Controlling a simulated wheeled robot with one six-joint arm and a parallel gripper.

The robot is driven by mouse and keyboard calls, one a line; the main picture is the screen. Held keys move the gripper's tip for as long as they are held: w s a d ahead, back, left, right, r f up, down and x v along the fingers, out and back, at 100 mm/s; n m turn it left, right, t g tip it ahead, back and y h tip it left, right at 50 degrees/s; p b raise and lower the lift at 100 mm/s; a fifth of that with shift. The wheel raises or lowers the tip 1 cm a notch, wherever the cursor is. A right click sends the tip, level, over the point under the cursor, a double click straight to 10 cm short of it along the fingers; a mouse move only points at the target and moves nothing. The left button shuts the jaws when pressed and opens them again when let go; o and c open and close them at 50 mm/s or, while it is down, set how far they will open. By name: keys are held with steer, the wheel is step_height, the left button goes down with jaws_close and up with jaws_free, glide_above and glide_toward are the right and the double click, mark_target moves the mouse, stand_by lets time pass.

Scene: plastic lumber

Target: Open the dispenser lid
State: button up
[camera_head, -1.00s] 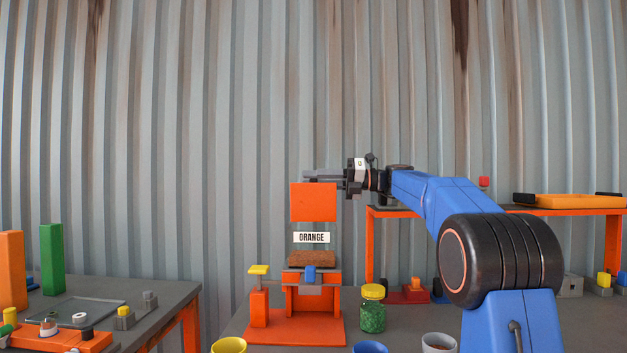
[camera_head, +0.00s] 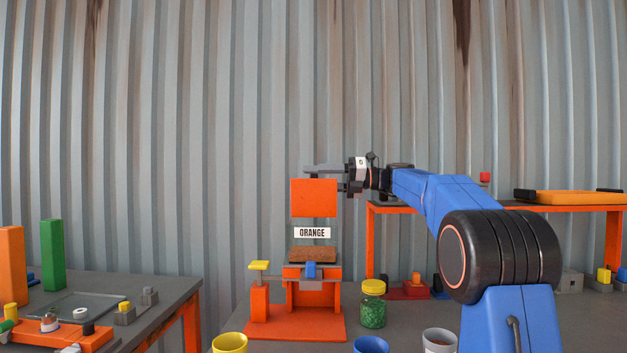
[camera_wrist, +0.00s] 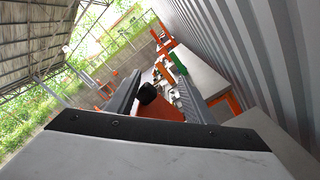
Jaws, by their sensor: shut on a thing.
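The dispenser (camera_head: 295,327) stands on the table, orange, with a white ORANGE label (camera_head: 312,233) and brown contents (camera_head: 312,254) behind its front. Its orange lid (camera_head: 314,198) shows as a flat panel standing up above the label. My gripper (camera_head: 322,172) reaches in from the right at the lid's top edge. In the wrist view the lid (camera_wrist: 168,107) lies between the fingers, with a black knob (camera_wrist: 147,92) on it. My gripper is shut on the lid's knob; the exact contact is hard to see.
A green-filled jar with a yellow cap (camera_head: 373,304) stands right of the dispenser. Yellow (camera_head: 230,344), blue (camera_head: 371,346) and grey (camera_head: 439,341) cups stand in front. A corrugated wall (camera_head: 240,120) is behind. A side table (camera_head: 180,290) is at left.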

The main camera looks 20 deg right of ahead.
steer(key=shift+w+f+v, duration=0.1)
steer(key=shift+v, duration=1.25)
steer(key=shift+w+f+v, duration=0.15)
steer(key=shift+v, duration=1.2)
glide_toward(333, 180)
steer(key=shift+w+d+r, duration=0.1)
steer(key=shift+w+d, duration=0.3)
steer(key=shift+d, duration=0.55)
steer(key=shift+w+d+r, duration=0.1)
steer(key=shift+w+d, duration=0.35)
steer(key=shift+d, duration=0.55)
steer(key=shift+w+d, duration=0.4)
steer(key=shift+d, duration=0.55)
steer(key=shift+r, duration=0.1)
step_height(333, 180, up, 10)
